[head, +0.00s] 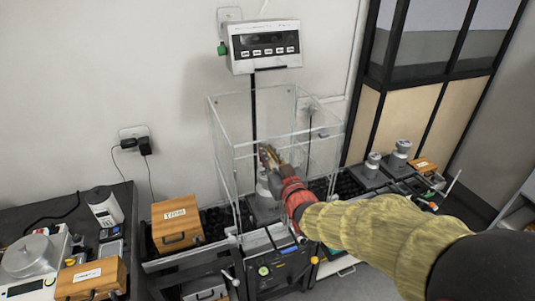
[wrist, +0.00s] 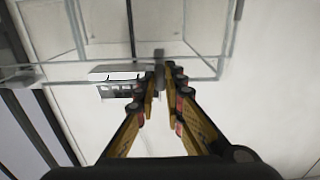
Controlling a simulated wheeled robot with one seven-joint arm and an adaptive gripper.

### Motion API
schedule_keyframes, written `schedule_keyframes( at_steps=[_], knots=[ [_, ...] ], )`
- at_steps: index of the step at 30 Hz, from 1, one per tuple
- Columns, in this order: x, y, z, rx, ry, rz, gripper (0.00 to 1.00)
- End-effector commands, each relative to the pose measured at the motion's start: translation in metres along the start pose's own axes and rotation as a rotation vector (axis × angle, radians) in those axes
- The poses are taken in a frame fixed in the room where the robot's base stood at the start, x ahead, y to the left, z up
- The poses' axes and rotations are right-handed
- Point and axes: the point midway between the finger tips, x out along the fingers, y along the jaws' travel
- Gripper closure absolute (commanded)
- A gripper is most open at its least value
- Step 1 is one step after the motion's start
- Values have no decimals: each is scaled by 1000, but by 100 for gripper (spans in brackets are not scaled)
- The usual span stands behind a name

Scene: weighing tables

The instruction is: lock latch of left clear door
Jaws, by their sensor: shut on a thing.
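A clear-walled weighing enclosure (head: 222,135) stands on the bench below a wall display. Its left clear door (head: 226,170) is see-through, and I cannot tell its exact position. In the head view the fingers and my arm hide part of the enclosure.
The display (head: 265,46) stands on a black post behind the enclosure. A wooden box (head: 177,222) is at its left, and a second wooden box (head: 91,279) is at front left. Grey weights (head: 398,154) stand to the right. A control unit (head: 280,268) is in front.

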Motion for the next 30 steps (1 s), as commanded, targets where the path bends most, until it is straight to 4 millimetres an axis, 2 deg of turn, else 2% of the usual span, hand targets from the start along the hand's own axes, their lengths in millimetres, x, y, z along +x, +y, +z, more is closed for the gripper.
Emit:
schedule_keyframes(
  at_steps=[2,3,12,23,26,30],
  knots=[
    [0,0,2,0,-4,0,100],
    [0,0,2,0,-4,0,87],
    [0,0,1,0,-1,0,71],
    [-4,0,0,1,0,0,71],
    [-14,0,0,0,0,0,71],
    [-38,0,-1,1,1,1,71]
  ],
)
